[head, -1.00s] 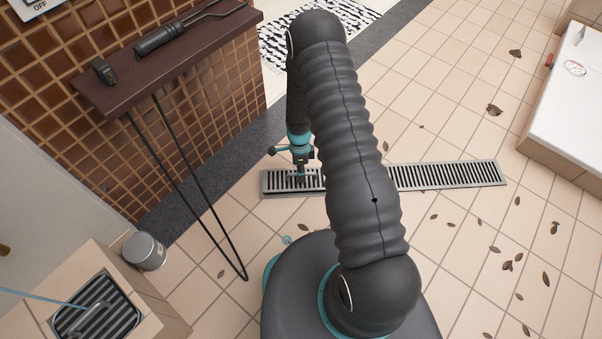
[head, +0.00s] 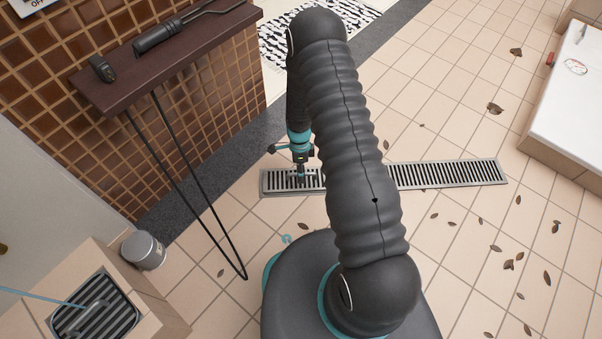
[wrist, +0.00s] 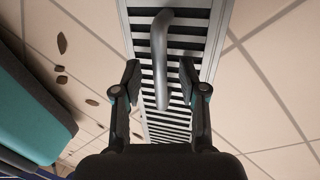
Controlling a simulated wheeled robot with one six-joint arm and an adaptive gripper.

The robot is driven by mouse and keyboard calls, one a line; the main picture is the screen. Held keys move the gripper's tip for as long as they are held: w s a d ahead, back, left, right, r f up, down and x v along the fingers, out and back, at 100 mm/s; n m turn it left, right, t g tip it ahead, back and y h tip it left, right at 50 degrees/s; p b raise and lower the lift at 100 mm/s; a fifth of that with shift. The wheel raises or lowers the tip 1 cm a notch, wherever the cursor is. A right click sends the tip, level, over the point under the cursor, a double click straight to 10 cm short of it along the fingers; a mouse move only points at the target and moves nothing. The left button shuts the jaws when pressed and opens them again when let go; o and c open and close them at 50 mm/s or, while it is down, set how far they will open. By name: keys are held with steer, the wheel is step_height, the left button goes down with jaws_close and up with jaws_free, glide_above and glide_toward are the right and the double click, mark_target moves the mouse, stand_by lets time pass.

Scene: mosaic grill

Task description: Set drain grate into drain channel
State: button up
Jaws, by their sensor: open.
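The drain grate (wrist: 152,118) is a pale metal strip with dark slots. A grey bent handle (wrist: 163,45) rises from it in the wrist view. My gripper (wrist: 160,80) is open, with one finger on each side of the handle and visible space between. In the head view my gripper (head: 300,172) points down at the left part of the slatted strip. The grate lies in line with the drain channel (head: 450,174) on the floor. My arm hides the middle of the strip, and I cannot tell whether the grate sits fully flush.
A dark shelf (head: 165,50) with tools stands at the left, with thin black legs (head: 190,180) near my arm. A metal can (head: 143,250) and a tiled block with a handled grill (head: 96,305) are at the lower left. Scattered leaves (head: 508,264) lie on otherwise open tiles at the right.

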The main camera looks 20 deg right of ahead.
steer(key=v, duration=1.1)
steer(key=shift+r, duration=0.15)
